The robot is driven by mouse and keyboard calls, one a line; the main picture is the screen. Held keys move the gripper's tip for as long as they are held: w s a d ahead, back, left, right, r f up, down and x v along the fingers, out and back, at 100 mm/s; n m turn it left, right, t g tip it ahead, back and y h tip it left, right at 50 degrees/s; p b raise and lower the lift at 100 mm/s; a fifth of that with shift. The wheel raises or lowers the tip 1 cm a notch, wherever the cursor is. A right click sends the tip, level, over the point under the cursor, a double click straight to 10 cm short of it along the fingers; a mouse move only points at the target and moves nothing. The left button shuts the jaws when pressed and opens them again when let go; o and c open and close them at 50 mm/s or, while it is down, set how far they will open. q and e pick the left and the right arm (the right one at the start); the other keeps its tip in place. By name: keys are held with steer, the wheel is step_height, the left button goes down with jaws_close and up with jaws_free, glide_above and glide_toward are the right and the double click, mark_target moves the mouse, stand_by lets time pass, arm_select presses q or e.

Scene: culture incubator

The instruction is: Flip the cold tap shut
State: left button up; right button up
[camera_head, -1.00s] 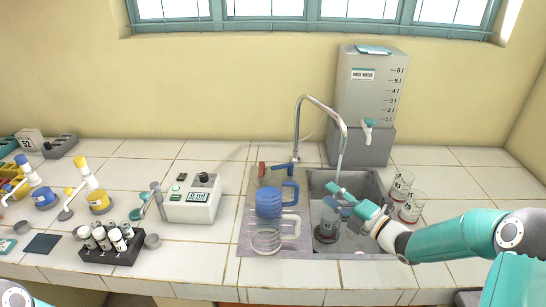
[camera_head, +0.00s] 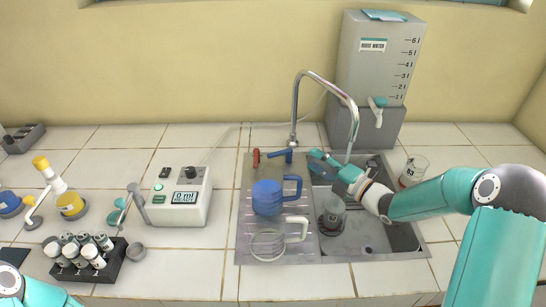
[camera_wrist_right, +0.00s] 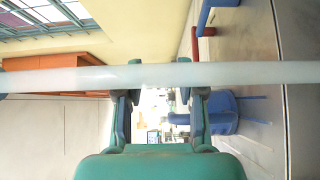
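The cold tap, a blue lever (camera_head: 280,155), sits at the foot of the curved metal spout (camera_head: 325,82), beside the red lever (camera_head: 256,158). A pale water stream (camera_head: 348,154) hangs from the spout. My right gripper (camera_head: 316,164) is at the sink's back left, a short way right of the blue lever and apart from it. In the right wrist view its fingers (camera_wrist_right: 160,75) stand apart with nothing between them. The pale stream (camera_wrist_right: 60,79) crosses close in front of that camera, and the blue lever (camera_wrist_right: 207,14) shows at the top. My left gripper is out of view.
A beaker (camera_head: 333,216) stands in the sink (camera_head: 375,240). A blue jug (camera_head: 267,199) and a clear handled jug (camera_head: 268,245) are on the drainboard. Another beaker (camera_head: 413,169) stands right of the sink. The rinse water tank (camera_head: 372,65) is behind.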

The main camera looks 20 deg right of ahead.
mark_target(277, 156)
step_height(277, 156, down, 8)
steer(key=b, duration=0.7)
steer(key=p+x, duration=0.3)
steer(key=x, duration=1.2)
steer(key=shift+w+r, duration=0.1)
steer(key=shift+w+a, duration=0.3)
steer(key=shift+w, duration=0.3)
jaws_close()
